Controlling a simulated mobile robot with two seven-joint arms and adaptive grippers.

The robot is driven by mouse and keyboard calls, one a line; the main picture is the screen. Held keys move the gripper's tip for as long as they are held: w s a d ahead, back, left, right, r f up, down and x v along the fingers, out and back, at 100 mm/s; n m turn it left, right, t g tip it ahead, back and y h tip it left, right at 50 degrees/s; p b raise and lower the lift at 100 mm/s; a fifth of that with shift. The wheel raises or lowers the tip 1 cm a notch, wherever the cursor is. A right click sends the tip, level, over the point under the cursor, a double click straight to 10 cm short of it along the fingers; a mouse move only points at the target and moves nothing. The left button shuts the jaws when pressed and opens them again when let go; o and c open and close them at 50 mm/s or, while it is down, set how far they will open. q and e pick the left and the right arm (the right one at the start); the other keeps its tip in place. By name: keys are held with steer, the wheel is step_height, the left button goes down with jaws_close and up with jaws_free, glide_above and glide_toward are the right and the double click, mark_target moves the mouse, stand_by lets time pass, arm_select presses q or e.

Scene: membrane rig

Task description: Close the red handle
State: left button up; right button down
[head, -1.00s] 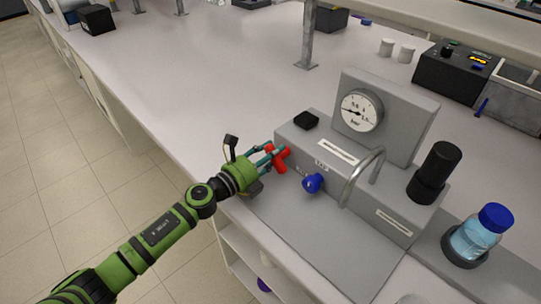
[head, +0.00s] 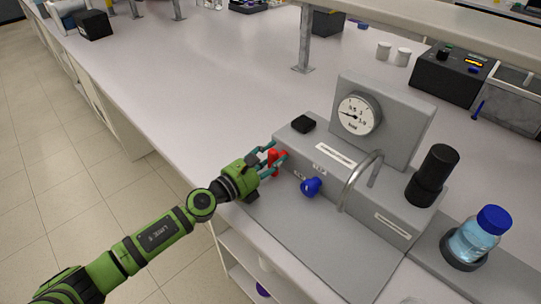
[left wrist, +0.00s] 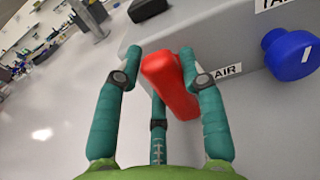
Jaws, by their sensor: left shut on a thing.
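The red handle (head: 273,161) is on the front face of the grey rig (head: 320,160), left of the blue knob (head: 311,187). In the left wrist view the red handle (left wrist: 170,84) stands between the teal fingers, close against the right one, beside a label reading AIR. My left gripper (head: 272,158) is shut on the red handle; in the left wrist view its fingers (left wrist: 165,75) show on both sides of it, with a third finger below. The handle's mount is partly hidden by the fingers. My right gripper is not in view.
A pressure gauge (head: 359,113) stands on the rig. A bent metal pipe (head: 362,178), a black cylinder (head: 432,175) and a blue-capped bottle (head: 480,235) are to the right. The white bench (head: 200,90) behind the left gripper is mostly clear.

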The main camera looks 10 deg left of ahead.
arm_select(q)
steer(key=shift+m, duration=0.4)
steer(key=o, duration=1.2)
steer(key=v, duration=1.2)
